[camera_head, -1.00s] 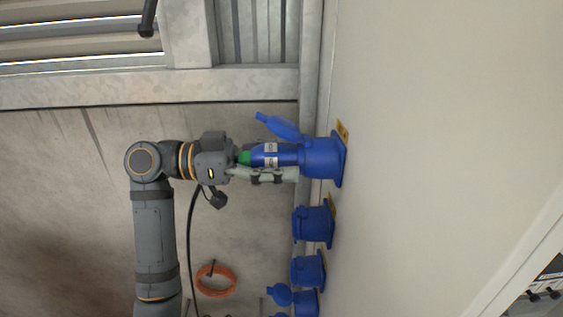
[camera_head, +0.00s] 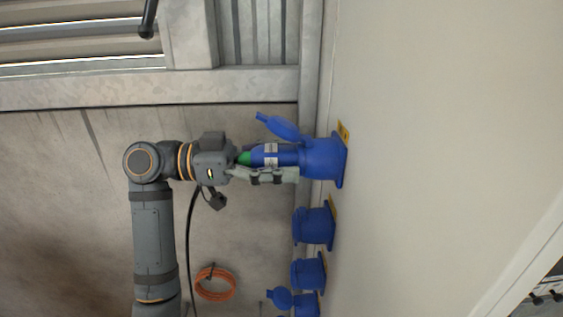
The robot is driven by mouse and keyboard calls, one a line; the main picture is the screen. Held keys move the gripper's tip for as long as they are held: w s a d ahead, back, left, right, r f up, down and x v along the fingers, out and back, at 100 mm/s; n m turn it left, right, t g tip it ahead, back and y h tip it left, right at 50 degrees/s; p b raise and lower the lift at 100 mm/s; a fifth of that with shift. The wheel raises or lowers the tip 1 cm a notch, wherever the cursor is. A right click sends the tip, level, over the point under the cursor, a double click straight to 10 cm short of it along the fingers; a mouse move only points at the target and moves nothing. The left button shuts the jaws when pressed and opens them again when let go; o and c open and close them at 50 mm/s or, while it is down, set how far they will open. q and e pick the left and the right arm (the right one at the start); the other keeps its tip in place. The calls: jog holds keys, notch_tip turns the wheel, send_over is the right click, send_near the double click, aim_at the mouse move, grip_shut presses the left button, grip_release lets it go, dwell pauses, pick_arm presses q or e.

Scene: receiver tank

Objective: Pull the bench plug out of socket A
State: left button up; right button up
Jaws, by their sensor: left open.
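The blue bench plug (camera_head: 284,155), with a pale label and a green end, sits in the topmost blue socket (camera_head: 323,160) on the cream panel. I take this to be socket A; its label is not readable. The socket's blue lid stands open (camera_head: 278,127). My left gripper (camera_head: 270,166) is at the plug, with a grey finger running along its lower side. The jaws are open; the other finger is hidden, and I cannot tell whether the visible finger touches the plug. My right gripper is not in view.
More blue sockets (camera_head: 314,227) (camera_head: 309,272) line the panel (camera_head: 440,120) below. An orange coiled cable (camera_head: 214,284) lies on the floor, and a black cable (camera_head: 189,250) hangs beside my arm. A metal frame beam (camera_head: 150,86) crosses behind.

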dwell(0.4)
pick_arm(q)
jog(key=shift+b, duration=0.35)
jog(key=shift+c, duration=0.4)
grip_shut()
jog(key=shift+a, duration=0.1)
